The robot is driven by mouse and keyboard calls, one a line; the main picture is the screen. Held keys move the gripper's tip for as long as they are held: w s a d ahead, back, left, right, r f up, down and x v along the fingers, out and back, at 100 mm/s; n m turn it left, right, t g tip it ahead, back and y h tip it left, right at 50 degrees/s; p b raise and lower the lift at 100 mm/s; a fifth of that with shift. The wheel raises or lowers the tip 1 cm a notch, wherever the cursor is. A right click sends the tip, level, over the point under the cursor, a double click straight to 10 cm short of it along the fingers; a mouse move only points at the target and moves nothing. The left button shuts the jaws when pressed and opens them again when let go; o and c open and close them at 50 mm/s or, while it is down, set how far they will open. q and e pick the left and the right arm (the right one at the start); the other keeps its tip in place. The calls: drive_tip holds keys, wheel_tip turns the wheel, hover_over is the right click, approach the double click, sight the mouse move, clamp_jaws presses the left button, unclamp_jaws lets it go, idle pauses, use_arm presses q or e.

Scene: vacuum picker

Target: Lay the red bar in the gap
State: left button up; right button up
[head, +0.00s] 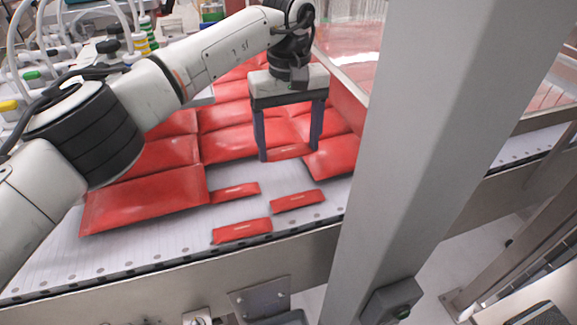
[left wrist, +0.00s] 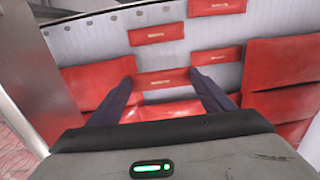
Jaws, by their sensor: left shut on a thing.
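My left gripper (head: 289,155) has its two dark fingers pointing down, shut on a small red bar (head: 289,152) with a pale label. The held bar also shows in the left wrist view (left wrist: 163,79), spanning between the fingertips. It is over the space between large red packs, with one pack (head: 332,157) to its right and another (head: 230,144) to its left. I cannot tell whether it touches the belt. Three other small red bars lie in front, at the left (head: 235,192), the right (head: 297,201) and nearest the edge (head: 242,231). My right gripper is not in view.
The pale conveyor belt (head: 140,250) carries several large red packs, including a front-left one (head: 145,198). A metal rail (head: 190,275) runs along its near edge. A grey post (head: 425,150) stands at the right. Bare belt surrounds the loose bars.

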sight(289, 182)
use_arm(q)
drive_tip(key=f, duration=0.4)
drive_tip(key=f+p, duration=0.1)
drive_tip(key=f, duration=0.1)
drive_tip(key=shift+s+f, duration=0.1)
drive_tip(key=shift+s, duration=0.25)
drive_tip(key=shift+w+f, duration=0.1)
drive_tip(key=shift+f, duration=0.35)
drive_tip(key=shift+f, duration=0.2)
drive_tip(key=o, duration=0.8)
drive_tip(key=shift+o, duration=0.2)
wheel_tip(289, 182, up, 12)
drive_tip(key=shift+r+b, duration=0.25)
drive_tip(key=shift+b, duration=0.3)
